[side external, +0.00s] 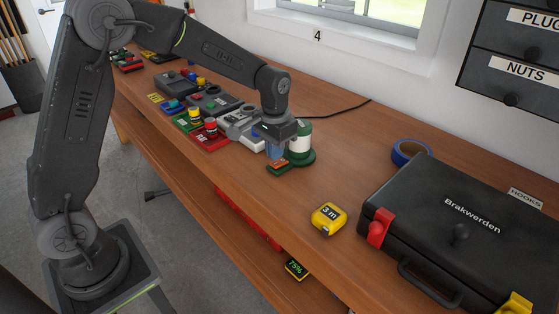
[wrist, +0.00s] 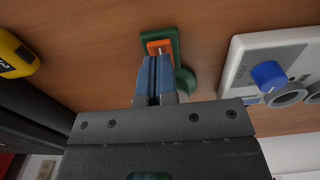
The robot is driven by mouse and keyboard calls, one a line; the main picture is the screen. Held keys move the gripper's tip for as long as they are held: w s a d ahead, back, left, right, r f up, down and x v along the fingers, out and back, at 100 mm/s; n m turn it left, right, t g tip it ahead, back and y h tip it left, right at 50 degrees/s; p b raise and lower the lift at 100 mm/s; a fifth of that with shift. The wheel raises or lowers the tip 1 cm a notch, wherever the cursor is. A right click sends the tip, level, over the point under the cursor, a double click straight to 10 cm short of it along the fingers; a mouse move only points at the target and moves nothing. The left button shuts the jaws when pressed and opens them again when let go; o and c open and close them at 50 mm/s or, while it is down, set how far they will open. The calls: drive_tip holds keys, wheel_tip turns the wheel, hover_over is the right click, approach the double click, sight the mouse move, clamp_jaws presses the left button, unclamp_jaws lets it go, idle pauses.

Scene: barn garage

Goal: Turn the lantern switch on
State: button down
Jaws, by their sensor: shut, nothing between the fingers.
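The lantern (side external: 304,138) is green and white and stands upright on the bench in the side view. Its round green base shows partly behind my fingers in the wrist view (wrist: 187,79). The orange switch (wrist: 161,46) sits on a green plate (wrist: 176,38) joined to the lantern's foot; the switch also shows low in front of the lantern in the side view (side external: 279,164). My gripper (wrist: 156,62) has blue fingers, shut and empty, pointing down with the tips right at the switch. I cannot tell whether they touch it. The fingers hide part of the switch.
A grey-white panel with a blue knob (wrist: 269,75) is close beside the lantern. Red (side external: 208,138) and green button boxes stand farther left. A yellow tape measure (side external: 328,218), blue tape roll (side external: 409,152) and black case (side external: 455,230) are to the right. Bench between is clear.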

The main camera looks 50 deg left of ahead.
sight(275, 164)
drive_tip(key=shift+f, duration=1.25)
idle(0.4)
drive_tip(key=shift+r, duration=3.55)
drive_tip(key=s+d+r+t, duration=0.2)
drive_tip(key=s+r+t, duration=0.1)
drive_tip(key=s+r, duration=0.75)
drive_tip(key=s+f+t, duration=0.1)
drive_tip(key=s+t, duration=0.1)
drive_tip(key=s, duration=1.1)
drive_tip(key=shift+d+f+t, duration=0.2)
drive_tip(key=shift+f+t, duration=0.1)
drive_tip(key=shift+f, duration=0.05)
